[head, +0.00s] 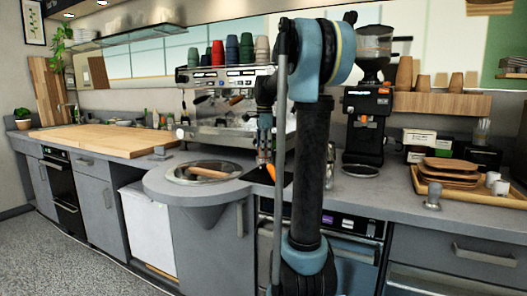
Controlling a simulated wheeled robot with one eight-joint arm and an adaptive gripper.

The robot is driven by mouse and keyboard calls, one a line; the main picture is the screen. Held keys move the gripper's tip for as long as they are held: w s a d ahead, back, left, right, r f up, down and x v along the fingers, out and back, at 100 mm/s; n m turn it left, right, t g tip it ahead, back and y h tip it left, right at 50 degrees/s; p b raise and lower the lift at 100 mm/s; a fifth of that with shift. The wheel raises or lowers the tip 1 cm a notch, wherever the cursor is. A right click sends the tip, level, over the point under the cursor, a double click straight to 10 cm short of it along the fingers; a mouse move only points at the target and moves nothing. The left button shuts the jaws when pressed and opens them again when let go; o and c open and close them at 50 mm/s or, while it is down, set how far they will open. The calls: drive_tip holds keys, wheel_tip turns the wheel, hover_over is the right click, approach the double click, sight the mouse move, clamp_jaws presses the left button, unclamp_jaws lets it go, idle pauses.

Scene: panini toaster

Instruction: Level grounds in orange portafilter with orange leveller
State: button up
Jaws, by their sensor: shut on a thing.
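My gripper (264,146) points down over the counter, left of my upright arm column, at the black tamping mat (257,176). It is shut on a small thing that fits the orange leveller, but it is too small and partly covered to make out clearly. Just below the fingertips, an orange handle (271,172) shows over the mat; it looks like that of the orange portafilter. The portafilter's basket and any grounds in it cannot be made out. I cannot tell whether the held thing touches the portafilter.
The espresso machine (222,112) stands behind, with stacked cups on top. A black grinder (367,125) stands right of my arm. A wooden tray (470,185) is farther right.

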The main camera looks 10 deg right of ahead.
drive_tip(key=shift+n, duration=2)
drive_tip(key=m, duration=0.4)
drive_tip(key=shift+n, duration=2)
drive_tip(key=m, duration=0.4)
